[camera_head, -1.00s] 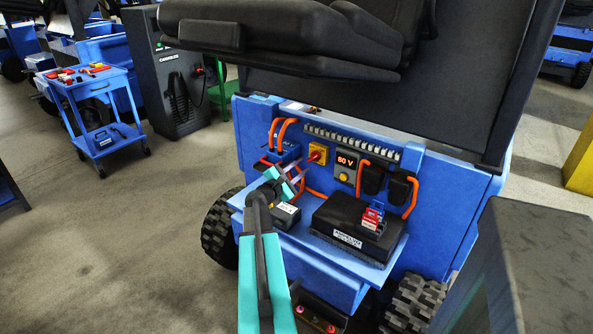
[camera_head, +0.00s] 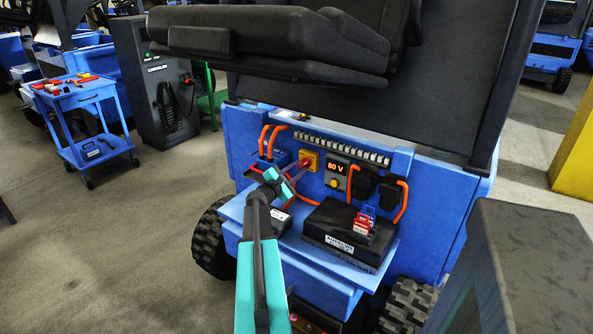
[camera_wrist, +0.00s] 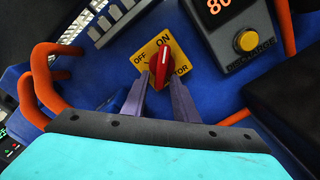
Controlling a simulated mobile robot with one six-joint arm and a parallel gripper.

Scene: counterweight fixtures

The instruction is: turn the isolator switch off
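The isolator switch is a red knob (camera_wrist: 163,66) on a yellow plate (camera_wrist: 143,53) marked OFF and ON. In the wrist view the knob's white mark points up toward ON. The switch's yellow plate also shows on the blue panel in the head view (camera_head: 311,155). My gripper (camera_wrist: 160,80) is in front of the switch, with one purple finger on each side of the knob. The fingers look open, and I cannot tell whether they touch the knob. In the head view my gripper (camera_head: 291,176) partly overlaps the area below the switch.
A display (camera_head: 337,168) reading 80 V with a yellow button (camera_wrist: 246,41) labelled DISCHARGE is right of the switch. Orange cables (camera_wrist: 41,85) loop at left. A black box (camera_head: 350,232) stands on the blue shelf below. A black seat (camera_head: 270,50) overhangs the panel.

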